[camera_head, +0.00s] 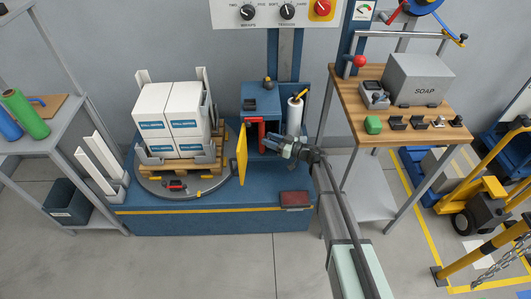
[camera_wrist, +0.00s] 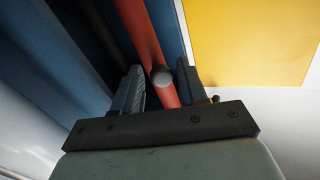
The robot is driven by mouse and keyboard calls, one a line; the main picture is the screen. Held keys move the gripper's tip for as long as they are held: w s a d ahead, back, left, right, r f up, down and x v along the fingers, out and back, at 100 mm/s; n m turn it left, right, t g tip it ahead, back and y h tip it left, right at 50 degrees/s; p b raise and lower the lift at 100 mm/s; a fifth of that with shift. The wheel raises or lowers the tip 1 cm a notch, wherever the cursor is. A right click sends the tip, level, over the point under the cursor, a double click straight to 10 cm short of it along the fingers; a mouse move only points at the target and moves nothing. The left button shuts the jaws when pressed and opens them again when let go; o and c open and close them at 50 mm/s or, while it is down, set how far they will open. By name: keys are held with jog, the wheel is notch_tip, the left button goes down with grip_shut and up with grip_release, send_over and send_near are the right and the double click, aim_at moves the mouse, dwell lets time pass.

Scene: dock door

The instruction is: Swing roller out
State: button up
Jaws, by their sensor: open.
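A red upright bar, which looks like the roller (camera_head: 262,134), stands in the blue carriage of the wrapping machine, beside the open yellow door. My gripper (camera_head: 274,143) reaches in from the right at the carriage front. In the wrist view my gripper (camera_wrist: 164,90) is open, one finger on each side of the red roller (camera_wrist: 140,30). A round grey knob (camera_wrist: 162,77) shows in front of the roller between the fingers. Whether the fingers touch anything is unclear. The lower part of the roller is hidden behind my gripper's palm.
The yellow door (camera_head: 242,155) stands close left of my gripper and also fills the upper right of the wrist view (camera_wrist: 255,40). A white film roll (camera_head: 295,113) stands behind my gripper. Stacked white boxes (camera_head: 172,118) sit on a turntable at left. A wooden bench (camera_head: 415,132) is at right.

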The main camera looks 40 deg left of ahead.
jog(key=m+t, duration=0.1)
jog(key=s+a+m+t, duration=0.1)
jog(key=t, duration=0.1)
jog(key=shift+a+y, duration=0.15)
jog(key=shift+y, duration=0.15)
jog(key=shift+s+a+m+t+h, duration=0.1)
jog(key=shift+a+m+t+h, duration=0.15)
jog(key=shift+a+m+t, duration=0.85)
jog(key=shift+s+a+m+t+h, duration=0.1)
jog(key=shift+a+m+t+h, duration=0.15)
jog(key=shift+m+t, duration=0.95)
jog(key=shift+a+m+t+h, duration=0.2)
jog(key=shift+a+m+t, duration=0.35)
jog(key=shift+t, duration=1.35)
jog(key=shift+w+a+m+t+h, duration=0.1)
jog(key=shift+a+m+t+h, duration=0.5)
jog(key=shift+t, duration=0.5)
jog(key=shift+a+m+t+h, duration=0.35)
jog(key=shift+m+t, duration=0.2)
jog(key=shift+t, duration=0.15)
jog(key=n, duration=0.1)
send_near(260, 137)
jog(key=shift+s+d+t+h, duration=0.15)
jog(key=shift+s+d, duration=0.05)
jog(key=shift+s, duration=0.35)
jog(key=shift+s+d+t+h, duration=0.1)
jog(key=shift+s+d+t, duration=0.05)
jog(key=shift+s, duration=0.35)
